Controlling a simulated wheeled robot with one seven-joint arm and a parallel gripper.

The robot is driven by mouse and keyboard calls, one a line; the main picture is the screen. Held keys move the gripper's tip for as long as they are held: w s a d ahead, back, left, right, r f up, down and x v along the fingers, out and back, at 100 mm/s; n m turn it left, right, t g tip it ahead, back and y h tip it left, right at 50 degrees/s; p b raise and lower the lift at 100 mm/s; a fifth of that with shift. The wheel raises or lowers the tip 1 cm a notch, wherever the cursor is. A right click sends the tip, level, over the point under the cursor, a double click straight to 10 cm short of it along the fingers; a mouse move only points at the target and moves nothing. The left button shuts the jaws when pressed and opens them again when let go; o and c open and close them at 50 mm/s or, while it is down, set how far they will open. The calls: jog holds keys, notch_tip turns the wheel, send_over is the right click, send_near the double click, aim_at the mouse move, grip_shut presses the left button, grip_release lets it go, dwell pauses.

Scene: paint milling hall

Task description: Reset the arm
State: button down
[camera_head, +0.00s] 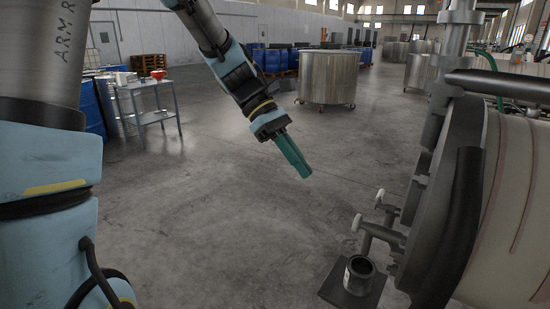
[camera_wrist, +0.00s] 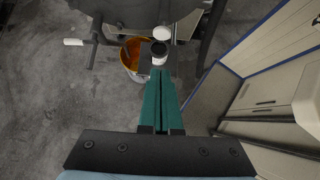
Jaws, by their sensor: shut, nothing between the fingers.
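My gripper (camera_head: 305,172) has teal fingers and hangs in the air above the bare floor in the head view, tilted down to the right. Its fingers are together and hold nothing. In the wrist view the two fingers of my gripper (camera_wrist: 160,82) lie side by side, pointing at a small dark-mouthed can (camera_wrist: 158,58) beyond them. In the head view a metal can (camera_head: 359,278) stands on a small dark plate (camera_head: 338,292) by the mill's valves, apart from my gripper.
A large mill drum (camera_head: 510,200) with valve handles fills the right side. A grey side table (camera_head: 150,88) with items stands at left, beside blue drums (camera_head: 92,108). A steel vat (camera_head: 328,76) stands behind. An orange-lined bucket (camera_wrist: 132,58) shows in the wrist view. The middle floor is clear.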

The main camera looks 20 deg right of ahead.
jog(key=w+a+f+m+t+y, duration=0.1)
jog(key=w+a+f+m+t, duration=0.1)
jog(key=a, duration=0.8)
jog(key=w+a+f+m+t+y, duration=0.2)
jog(key=a+f+m+t, duration=0.1)
jog(key=a, duration=0.8)
jog(key=w+a+f+m+t+y, duration=0.1)
jog(key=w+a+f+m+t, duration=0.1)
jog(key=a, duration=0.8)
jog(key=shift+a+f+m+t+y, duration=0.4)
jog(key=shift+f+t, duration=0.1)
jog(key=shift+t, duration=0.6)
